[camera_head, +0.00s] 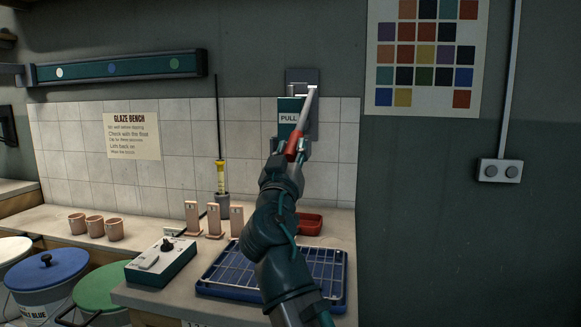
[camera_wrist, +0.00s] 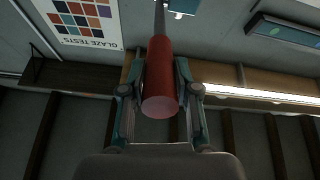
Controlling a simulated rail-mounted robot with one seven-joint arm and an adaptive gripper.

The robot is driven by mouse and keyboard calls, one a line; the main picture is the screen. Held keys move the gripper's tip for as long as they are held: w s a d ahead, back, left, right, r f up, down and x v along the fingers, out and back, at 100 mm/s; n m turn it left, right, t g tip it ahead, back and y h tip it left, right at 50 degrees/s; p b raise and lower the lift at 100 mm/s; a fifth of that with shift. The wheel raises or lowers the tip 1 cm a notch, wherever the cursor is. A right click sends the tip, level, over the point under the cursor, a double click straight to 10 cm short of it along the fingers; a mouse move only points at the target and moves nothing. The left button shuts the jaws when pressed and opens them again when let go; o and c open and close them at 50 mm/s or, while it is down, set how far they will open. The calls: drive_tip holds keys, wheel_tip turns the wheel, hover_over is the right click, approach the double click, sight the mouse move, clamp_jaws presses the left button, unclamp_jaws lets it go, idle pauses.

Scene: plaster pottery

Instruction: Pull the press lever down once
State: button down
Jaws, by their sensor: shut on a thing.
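The press lever has a pale metal rod and a red grip (camera_head: 293,146). It hangs from a wall plate beside a teal PULL sign (camera_head: 288,117), with its rod slanting down to the left. My gripper (camera_head: 299,143) is at the lower part of the lever, shut on the red grip. In the wrist view the red grip (camera_wrist: 160,80) stands between the two fingers of my gripper (camera_wrist: 159,72), its round end facing the camera and its rod running away upward. The far side of the grip is hidden.
Below my arm, a blue tray with a wire rack (camera_head: 222,277) lies on the bench. A control box (camera_head: 160,262), several clay pieces (camera_head: 192,217), a red dish (camera_head: 308,223) and a stand with a yellow tube (camera_head: 221,175) are nearby.

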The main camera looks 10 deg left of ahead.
drive_tip(key=w+f+t+b, duration=0.2)
drive_tip(key=f+b, duration=0.4)
drive_tip(key=b, duration=1)
drive_tip(key=shift+w+d+f, duration=0.2)
drive_tip(key=shift+w+f, duration=0.2)
drive_tip(key=shift+w, duration=0.2)
drive_tip(key=shift+b, duration=0.3)
drive_tip(key=c, duration=0.8)
unclamp_jaws()
drive_tip(key=shift+r, duration=0.1)
drive_tip(key=shift+c, duration=0.2)
drive_tip(key=v, duration=0.7)
drive_tip(key=shift+f, duration=0.25)
